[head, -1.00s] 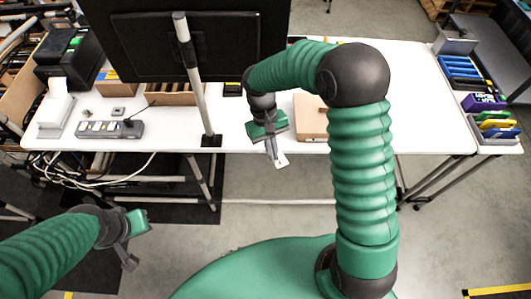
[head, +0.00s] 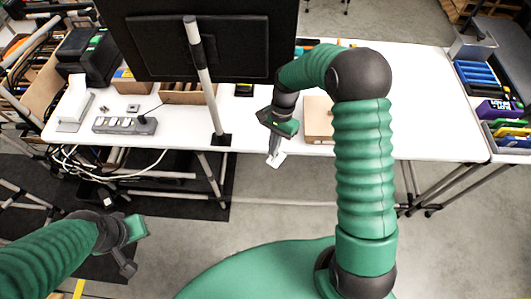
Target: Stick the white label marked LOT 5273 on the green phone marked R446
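My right gripper (head: 273,151) hangs at the table's front edge, left of a tan carton (head: 317,121). Its fingers look closed on a small white piece (head: 278,160), probably the label; its print is too small to read. My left gripper (head: 128,251) is low at the left, in front of the table and far from it. Its fingers are too small and dark to tell whether they are open. I cannot make out the green phone marked R446; it may be hidden or too small to identify.
The white table (head: 425,110) is clear right of my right arm. A monitor (head: 215,45) on a pole blocks the middle back. A grey power strip (head: 125,125) lies at the left. Bins with blue, purple, green and yellow items (head: 512,130) stand at the far right.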

